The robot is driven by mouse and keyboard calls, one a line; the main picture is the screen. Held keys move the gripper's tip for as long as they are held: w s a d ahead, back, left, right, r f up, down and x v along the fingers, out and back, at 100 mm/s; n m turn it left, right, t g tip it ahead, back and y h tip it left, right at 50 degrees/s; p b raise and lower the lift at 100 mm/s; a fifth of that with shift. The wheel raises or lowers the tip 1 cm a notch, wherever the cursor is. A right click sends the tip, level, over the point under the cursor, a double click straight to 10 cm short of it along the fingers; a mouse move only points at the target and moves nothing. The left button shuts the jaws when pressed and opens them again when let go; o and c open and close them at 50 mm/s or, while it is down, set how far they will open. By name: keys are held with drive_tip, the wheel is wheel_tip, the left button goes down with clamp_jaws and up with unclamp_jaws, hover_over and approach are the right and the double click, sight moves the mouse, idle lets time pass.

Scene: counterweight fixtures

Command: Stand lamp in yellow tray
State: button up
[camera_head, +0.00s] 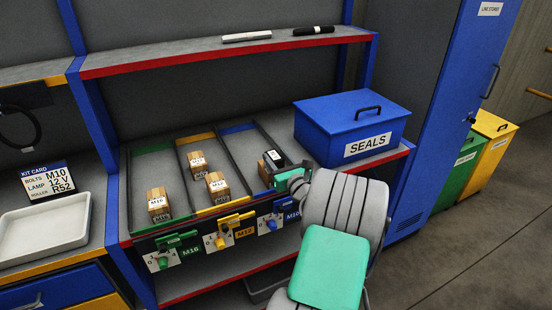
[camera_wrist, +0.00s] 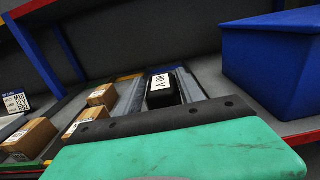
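No object plainly marked as a lamp shows. A dark block with a white label (camera_head: 274,159) sits in the blue-edged lane of the shelf and may be the lamp; its print is not clear. It also shows in the wrist view (camera_wrist: 162,88), just beyond my gripper's green part. No plainly yellow tray shows. The yellow-edged middle lane (camera_head: 192,172) holds two boxes marked M12, and a white tray (camera_head: 42,231) lies on the yellow-edged shelf at left. My gripper (camera_head: 282,181) is at the front of the blue-edged lane, close to the dark block. Its fingers are not clear.
A blue SEALS bin (camera_head: 325,128) stands right of the lanes. A box (camera_head: 158,204) is in the green-edged lane. Coloured latches (camera_head: 222,238) line the front edge. A red-edged shelf (camera_head: 190,62) hangs above. A kit card (camera_head: 48,184) stands at left.

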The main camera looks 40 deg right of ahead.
drive_tip(key=o, duration=0.3)
drive_tip(key=shift+r, duration=0.1)
